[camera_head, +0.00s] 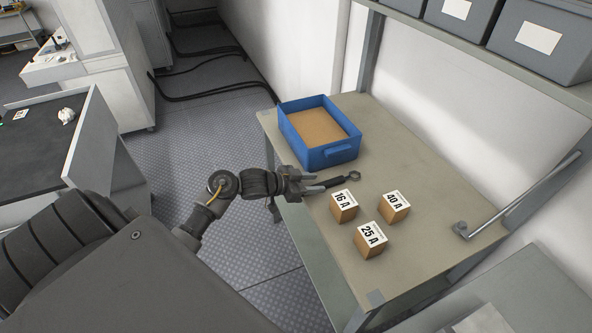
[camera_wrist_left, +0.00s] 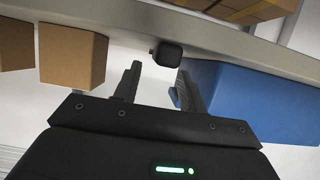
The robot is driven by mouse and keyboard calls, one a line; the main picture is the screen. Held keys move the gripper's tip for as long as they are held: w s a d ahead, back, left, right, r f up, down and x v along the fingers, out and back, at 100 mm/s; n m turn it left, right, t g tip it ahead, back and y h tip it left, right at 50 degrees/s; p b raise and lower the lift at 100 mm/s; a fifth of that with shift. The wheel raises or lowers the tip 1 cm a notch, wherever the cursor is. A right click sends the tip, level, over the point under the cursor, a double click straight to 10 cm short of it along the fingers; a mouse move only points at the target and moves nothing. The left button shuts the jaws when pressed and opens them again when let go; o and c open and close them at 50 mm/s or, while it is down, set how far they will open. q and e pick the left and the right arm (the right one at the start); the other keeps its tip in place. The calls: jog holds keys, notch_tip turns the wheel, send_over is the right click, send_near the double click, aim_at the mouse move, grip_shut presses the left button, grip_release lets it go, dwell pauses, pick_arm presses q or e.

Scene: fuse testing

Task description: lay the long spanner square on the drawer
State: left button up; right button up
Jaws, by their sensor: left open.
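The spanner (camera_head: 336,183), dark with a ring end, lies on the table near its left edge, between the blue drawer and the small boxes. Its ring points right. The blue drawer (camera_head: 338,154) is open-topped with a brown bottom and stands on the table's far left part. My left gripper (camera_head: 310,185) is at the table edge by the spanner's handle end, which its fingers partly hide. In the left wrist view the fingers (camera_wrist_left: 160,85) are open. A black end of the spanner (camera_wrist_left: 166,53) shows just beyond the gap between them. The blue drawer (camera_wrist_left: 250,95) is at right there.
Small brown boxes marked 16 A (camera_head: 343,209), 25 A (camera_head: 370,243) and 40 A (camera_head: 395,208) stand close right of the spanner. A metal bar (camera_head: 520,195) is at the table's right side. Grey bins (camera_head: 541,45) sit on the shelf above. The table's middle beyond the boxes is clear.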

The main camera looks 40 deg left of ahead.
pick_arm(q)
jog(key=v, duration=0.8)
jog(key=shift+b, duration=0.4)
jog(key=shift+s+a, duration=0.1)
